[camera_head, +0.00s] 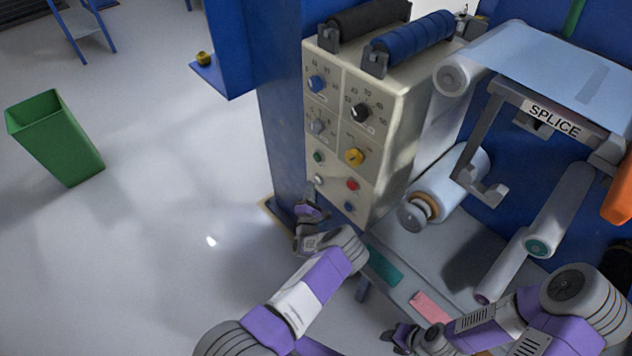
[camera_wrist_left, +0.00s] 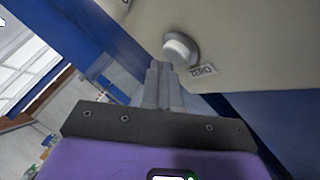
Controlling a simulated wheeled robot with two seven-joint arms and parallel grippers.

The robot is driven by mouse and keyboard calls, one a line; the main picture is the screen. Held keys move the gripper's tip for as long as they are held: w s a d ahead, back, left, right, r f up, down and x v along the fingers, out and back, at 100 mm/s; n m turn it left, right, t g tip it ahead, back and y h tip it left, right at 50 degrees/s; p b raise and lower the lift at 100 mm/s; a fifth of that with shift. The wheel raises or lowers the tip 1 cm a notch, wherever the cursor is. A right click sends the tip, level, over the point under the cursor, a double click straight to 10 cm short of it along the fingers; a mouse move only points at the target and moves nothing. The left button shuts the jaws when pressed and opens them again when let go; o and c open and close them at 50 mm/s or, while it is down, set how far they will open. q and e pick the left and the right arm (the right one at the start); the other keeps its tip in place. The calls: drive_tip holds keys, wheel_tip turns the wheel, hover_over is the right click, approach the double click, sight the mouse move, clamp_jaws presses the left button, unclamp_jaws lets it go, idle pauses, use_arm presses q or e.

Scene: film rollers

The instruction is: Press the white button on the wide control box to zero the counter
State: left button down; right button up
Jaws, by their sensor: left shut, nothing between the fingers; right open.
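The wide control box (camera_head: 388,123) is cream, with knobs and buttons on its front. Its white button (camera_head: 318,180) is low on the left of that face. In the left wrist view the white button (camera_wrist_left: 181,46) is round, beside a label reading ZERO (camera_wrist_left: 203,71). My left gripper (camera_head: 309,188) is shut and empty, just below the button. In the left wrist view its closed fingertips (camera_wrist_left: 160,66) are close to the button's lower left edge; I cannot tell whether they touch it. My right gripper (camera_head: 393,337) is open and empty, low in the head view.
A green button (camera_head: 319,156), a red button (camera_head: 352,185) and a blue button (camera_head: 348,206) are near the white one. A blue post (camera_head: 275,135) stands left of the box. Film rollers (camera_head: 455,187) are to the right. A green bin (camera_head: 58,140) stands on open floor.

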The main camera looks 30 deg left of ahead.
use_arm(q)
drive_tip(key=shift+w+d+b, duration=0.15)
drive_tip(key=shift+w+b, duration=0.2)
drive_tip(key=shift+w, duration=0.1)
idle(0.5)
idle(0.3)
drive_tip(key=shift+s+a+p, duration=0.3)
drive_tip(key=shift+s+p, duration=0.2)
drive_tip(key=shift+s, duration=0.35)
drive_tip(key=s, duration=0.1)
drive_tip(key=s+a+p, duration=0.1)
drive_tip(key=s, duration=0.1)
drive_tip(key=s+a+p, duration=0.1)
drive_tip(key=shift+s, duration=0.35)
idle(0.5)
